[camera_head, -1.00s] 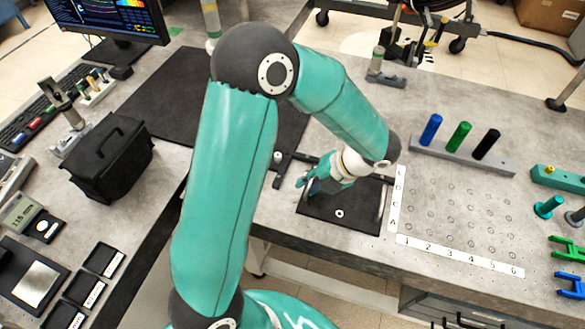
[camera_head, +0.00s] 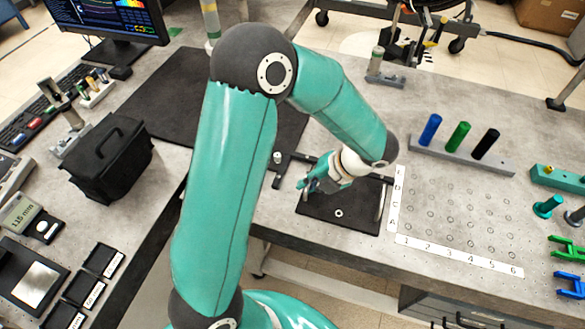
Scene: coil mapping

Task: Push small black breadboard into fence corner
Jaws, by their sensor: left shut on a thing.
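The small black breadboard (camera_head: 352,214) lies flat on the grey table near its front edge, left of the numbered grid. A metal handle-like bar stands at its right side, and a small pale ring lies on it. The dark fence (camera_head: 284,166) shows as a bar at the board's back left; my arm hides much of the corner. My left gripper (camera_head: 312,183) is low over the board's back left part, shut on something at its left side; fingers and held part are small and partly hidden. My right gripper is not in view.
A lettered and numbered hole grid (camera_head: 455,222) lies to the right. Behind it, a grey rack (camera_head: 462,156) holds blue, green and black pegs. A large dark mat (camera_head: 185,100) lies at the back left, and a black case (camera_head: 108,158) stands at the left.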

